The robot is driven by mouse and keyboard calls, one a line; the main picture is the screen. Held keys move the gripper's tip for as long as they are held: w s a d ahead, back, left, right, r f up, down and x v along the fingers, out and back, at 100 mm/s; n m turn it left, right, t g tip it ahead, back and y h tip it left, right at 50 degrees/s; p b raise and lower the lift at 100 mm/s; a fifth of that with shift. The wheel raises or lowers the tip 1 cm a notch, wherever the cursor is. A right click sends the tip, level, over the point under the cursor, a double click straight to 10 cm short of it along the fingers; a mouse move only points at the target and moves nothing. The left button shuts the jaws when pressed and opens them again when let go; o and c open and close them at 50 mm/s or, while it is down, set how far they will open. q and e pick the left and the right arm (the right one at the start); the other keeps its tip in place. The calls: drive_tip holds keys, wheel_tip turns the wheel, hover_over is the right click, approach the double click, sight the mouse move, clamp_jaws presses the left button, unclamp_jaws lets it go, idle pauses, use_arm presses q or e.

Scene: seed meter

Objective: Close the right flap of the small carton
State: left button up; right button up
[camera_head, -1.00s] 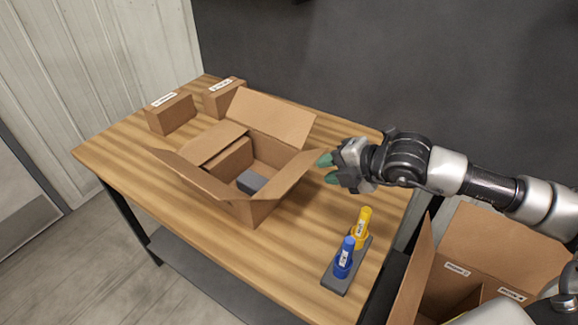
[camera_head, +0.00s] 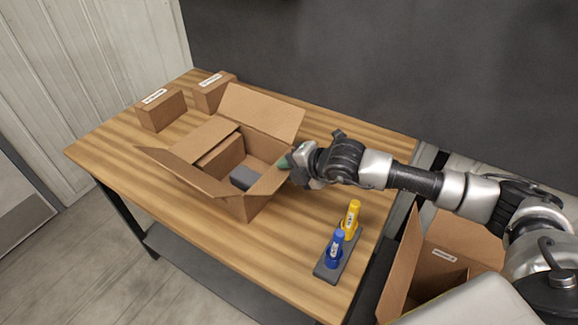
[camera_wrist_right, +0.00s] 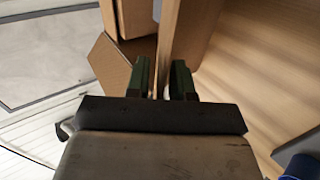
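The small open carton (camera_head: 247,207) stands on the wooden table, with a grey block (camera_head: 243,177) inside. Its right flap (camera_head: 268,185) stands up and leans outward. My right gripper (camera_head: 287,163) is at the upper end of this flap. In the right wrist view, my right gripper (camera_wrist_right: 161,80) has its two green fingers apart, with the thin edge of the flap (camera_wrist_right: 169,40) between them and a gap visible on the left side. The carton's back flap (camera_head: 260,112) stands up. My left gripper is not in view.
Two closed boxes (camera_head: 162,111) (camera_head: 214,93) stand at the table's back left. A grey holder (camera_head: 328,272) with a blue bottle (camera_head: 335,247) and a yellow bottle (camera_head: 350,217) is at the front right. A larger open box (camera_head: 400,265) is beyond the table's right edge.

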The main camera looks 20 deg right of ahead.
clamp_jaws()
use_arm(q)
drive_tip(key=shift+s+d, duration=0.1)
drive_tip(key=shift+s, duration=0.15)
use_arm(e)
drive_tip(key=shift+r, duration=0.1)
drive_tip(key=shift+w+a+r+g+h+p, duration=0.4)
drive_tip(key=shift+r+g+h+p, duration=0.3)
drive_tip(key=shift+g, duration=0.2)
drive_tip(key=shift+w+a+r+g+h+p, duration=0.2)
drive_tip(key=shift+w+r+g+h+p, duration=0.15)
drive_tip(key=shift+g+p, duration=0.2)
drive_tip(key=shift+w+a+r+g+h+p, duration=0.25)
drive_tip(key=shift+w+g+h+p, duration=0.2)
drive_tip(key=shift+g+h, duration=0.3)
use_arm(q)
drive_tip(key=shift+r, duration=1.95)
use_arm(e)
drive_tip(key=shift+w+a+g+h, duration=0.25)
drive_tip(key=shift+w+g+h, duration=0.1)
drive_tip(key=shift+g, duration=0.35)
